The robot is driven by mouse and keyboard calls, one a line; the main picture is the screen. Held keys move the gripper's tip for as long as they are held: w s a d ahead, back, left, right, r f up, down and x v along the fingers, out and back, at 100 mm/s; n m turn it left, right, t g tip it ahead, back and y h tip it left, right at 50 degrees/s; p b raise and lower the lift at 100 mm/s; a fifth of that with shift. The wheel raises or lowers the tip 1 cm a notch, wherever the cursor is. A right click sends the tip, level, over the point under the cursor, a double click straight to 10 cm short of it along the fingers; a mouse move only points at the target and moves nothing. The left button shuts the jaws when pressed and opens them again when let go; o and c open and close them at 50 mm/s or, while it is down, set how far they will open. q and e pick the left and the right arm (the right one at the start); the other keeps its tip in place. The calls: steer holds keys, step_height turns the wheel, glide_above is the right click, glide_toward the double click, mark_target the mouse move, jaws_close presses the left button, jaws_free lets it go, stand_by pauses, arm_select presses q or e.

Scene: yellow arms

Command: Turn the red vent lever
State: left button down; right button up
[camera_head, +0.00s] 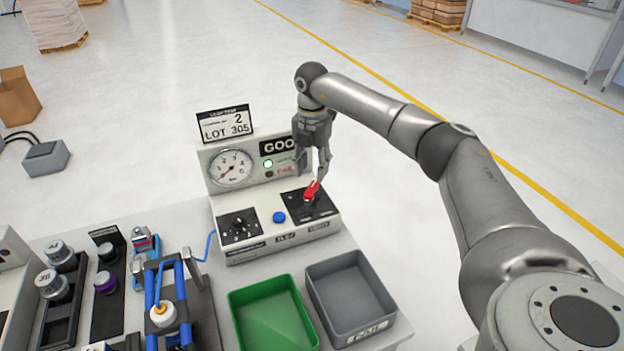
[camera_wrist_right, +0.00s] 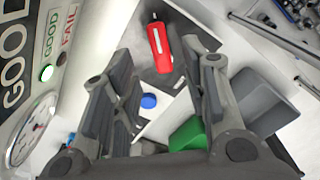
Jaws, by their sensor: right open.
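The red vent lever (camera_head: 312,190) stands on the black plate at the right of the leak-test box's (camera_head: 262,245) sloping top. It also shows in the right wrist view (camera_wrist_right: 160,47), beyond the fingertips and near the upper middle. My right gripper (camera_head: 316,172) is open just above and behind the lever, with its fingers pointing down. In the right wrist view its two fingers (camera_wrist_right: 165,85) are apart with nothing between them, and I cannot tell whether they touch the lever. My left gripper does not show.
A blue button (camera_head: 279,217) and black selector plate (camera_head: 240,229) are left of the lever. A gauge (camera_head: 231,168) and lit green lamp (camera_head: 268,163) are on the upright panel. Green (camera_head: 262,291) and grey (camera_head: 350,268) bins stand in front. A clamp fixture (camera_head: 181,290) stands at left.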

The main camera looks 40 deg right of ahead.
mark_target(312, 186)
step_height(312, 186, up, 6)
steer(key=shift+r, duration=0.2)
stand_by(0.5)
